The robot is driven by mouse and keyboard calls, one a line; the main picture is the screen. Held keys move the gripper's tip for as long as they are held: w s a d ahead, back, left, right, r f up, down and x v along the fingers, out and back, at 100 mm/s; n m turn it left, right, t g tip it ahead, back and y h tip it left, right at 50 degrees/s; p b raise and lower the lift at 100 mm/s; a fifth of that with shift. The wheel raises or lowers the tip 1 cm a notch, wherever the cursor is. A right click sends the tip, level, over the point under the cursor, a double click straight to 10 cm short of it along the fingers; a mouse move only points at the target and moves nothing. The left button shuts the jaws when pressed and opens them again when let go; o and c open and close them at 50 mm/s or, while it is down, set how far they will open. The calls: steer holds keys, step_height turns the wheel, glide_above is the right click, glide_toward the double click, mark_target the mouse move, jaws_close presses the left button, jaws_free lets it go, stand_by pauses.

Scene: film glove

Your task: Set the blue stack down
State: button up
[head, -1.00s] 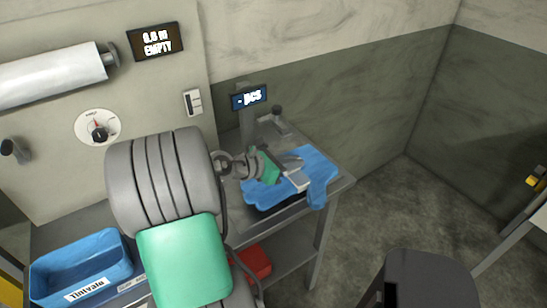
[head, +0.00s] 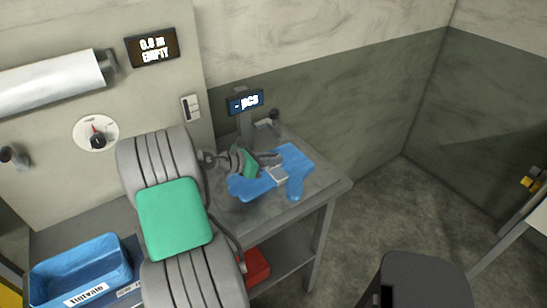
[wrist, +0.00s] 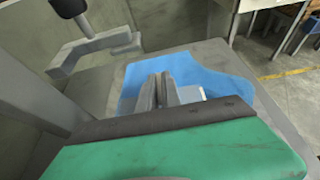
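The blue stack (head: 296,163) is a thin, floppy sheet-like bundle at the right end of the grey bench, and it appears to lie spread on the bench top. In the wrist view the blue stack (wrist: 215,80) spreads out under and around my fingers. My gripper (head: 277,172) is low over its middle. In the wrist view the fingers of my gripper (wrist: 163,90) are close together with blue on both sides, apparently pinching the stack. The fingertips' contact with it is partly hidden.
A post with a small "pcs" display (head: 246,102) stands behind the stack. The grey bench (head: 325,184) ends just right of the stack. A blue bin (head: 85,272) marked "Tintvale" is at lower left, and a red bin (head: 257,266) is below the bench.

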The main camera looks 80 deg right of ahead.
steer(key=o, duration=0.5)
steer(key=shift+c, duration=0.2)
steer(key=v, duration=1.1)
steer(key=shift+w+r+b, duration=0.15)
steer(key=shift+r+b, duration=0.05)
steer(key=shift+b, duration=0.1)
steer(key=shift+w+a+r, duration=0.15)
steer(key=shift+w+a, duration=0.05)
steer(key=shift+a, duration=0.15)
